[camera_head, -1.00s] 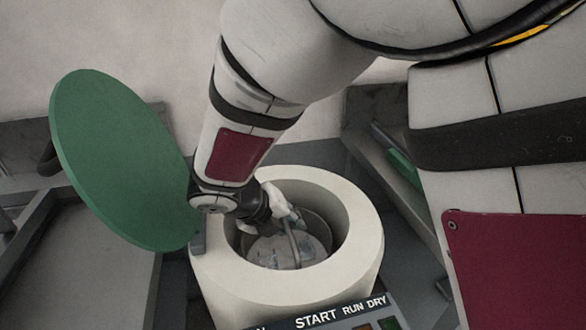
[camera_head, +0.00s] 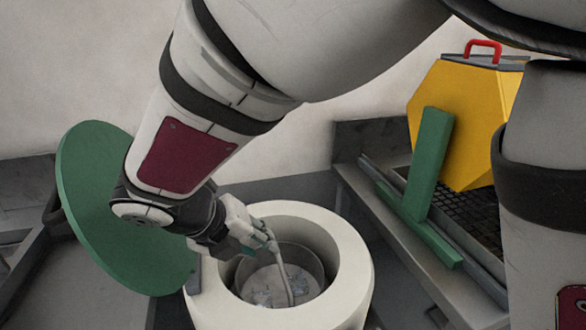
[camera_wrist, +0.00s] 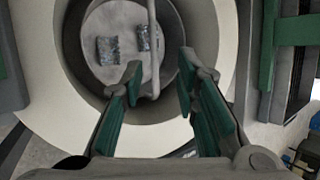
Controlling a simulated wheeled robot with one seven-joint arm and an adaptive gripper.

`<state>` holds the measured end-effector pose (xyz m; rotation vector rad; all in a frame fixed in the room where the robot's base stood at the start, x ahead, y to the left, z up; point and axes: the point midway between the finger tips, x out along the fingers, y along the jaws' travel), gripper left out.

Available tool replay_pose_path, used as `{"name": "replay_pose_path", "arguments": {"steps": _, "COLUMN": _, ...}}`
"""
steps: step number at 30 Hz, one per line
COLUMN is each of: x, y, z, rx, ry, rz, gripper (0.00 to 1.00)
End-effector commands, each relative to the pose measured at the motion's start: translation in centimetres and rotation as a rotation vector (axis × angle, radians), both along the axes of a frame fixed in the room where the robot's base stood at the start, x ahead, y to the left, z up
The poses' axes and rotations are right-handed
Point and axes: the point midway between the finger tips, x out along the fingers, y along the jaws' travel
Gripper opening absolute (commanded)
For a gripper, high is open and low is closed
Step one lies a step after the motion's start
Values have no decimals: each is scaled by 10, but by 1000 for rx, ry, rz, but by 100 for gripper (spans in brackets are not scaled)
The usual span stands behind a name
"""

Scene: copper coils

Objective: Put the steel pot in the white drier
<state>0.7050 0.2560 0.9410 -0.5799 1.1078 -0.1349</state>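The steel pot (camera_head: 297,260) sits inside the round well of the white drier (camera_head: 345,297), with its handle standing up. In the wrist view the pot (camera_wrist: 120,22) holds a few small bluish-grey pieces, and its handle (camera_wrist: 153,50) ends between my fingertips without either finger visibly touching it. My gripper (camera_head: 262,240) is at the left rim of the drier, beside the handle. The wrist view shows my gripper (camera_wrist: 160,72) open, with its green-padded fingers apart. The pot's lower part is hidden by the well wall.
The round green lid (camera_head: 90,215) stands open at the drier's left, partly behind my arm. A yellow container (camera_head: 455,125) with a red handle stands at the back right, by a green bar (camera_head: 430,165) and a dark grating. Grey benches flank the drier.

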Motion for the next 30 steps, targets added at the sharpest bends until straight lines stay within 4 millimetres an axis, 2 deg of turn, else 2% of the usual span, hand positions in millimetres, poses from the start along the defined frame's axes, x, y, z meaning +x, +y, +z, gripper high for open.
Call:
{"name": "replay_pose_path", "arguments": {"steps": 2, "x": 0, "y": -24, "z": 13, "rx": 58, "ry": -33, "rz": -132, "gripper": 28}}
{"name": "replay_pose_path", "arguments": {"steps": 5, "x": -8, "y": -71, "z": 34, "rx": 181, "ry": -103, "rz": -419, "gripper": 28}}
{"name": "replay_pose_path", "arguments": {"steps": 6, "x": -14, "y": -93, "z": 42, "rx": 239, "ry": -138, "rz": -562, "gripper": 28}}
{"name": "replay_pose_path", "arguments": {"steps": 8, "x": -27, "y": -124, "z": 54, "rx": 328, "ry": -195, "rz": -785, "gripper": 28}}
{"name": "replay_pose_path", "arguments": {"steps": 12, "x": -66, "y": -186, "z": 72, "rx": 517, "ry": -333, "rz": -1311, "gripper": 28}}
{"name": "replay_pose_path", "arguments": {"steps": 15, "x": -100, "y": -218, "z": 79, "rx": 638, "ry": -434, "rz": -1686, "gripper": 28}}
{"name": "replay_pose_path", "arguments": {"steps": 19, "x": -147, "y": -247, "z": 82, "rx": 776, "ry": -564, "rz": -2177, "gripper": 28}}
{"name": "replay_pose_path", "arguments": {"steps": 21, "x": -171, "y": -255, "z": 81, "rx": 837, "ry": -628, "rz": -2433, "gripper": 28}}
{"name": "replay_pose_path", "arguments": {"steps": 25, "x": -206, "y": -260, "z": 76, "rx": 912, "ry": -718, "rz": -2841, "gripper": 28}}
{"name": "replay_pose_path", "arguments": {"steps": 26, "x": -212, "y": -259, "z": 75, "rx": -918, "ry": 730, "rz": 2909, "gripper": 28}}
{"name": "replay_pose_path", "arguments": {"steps": 30, "x": -230, "y": -257, "z": 70, "rx": -806, "ry": 659, "rz": 2696, "gripper": 28}}
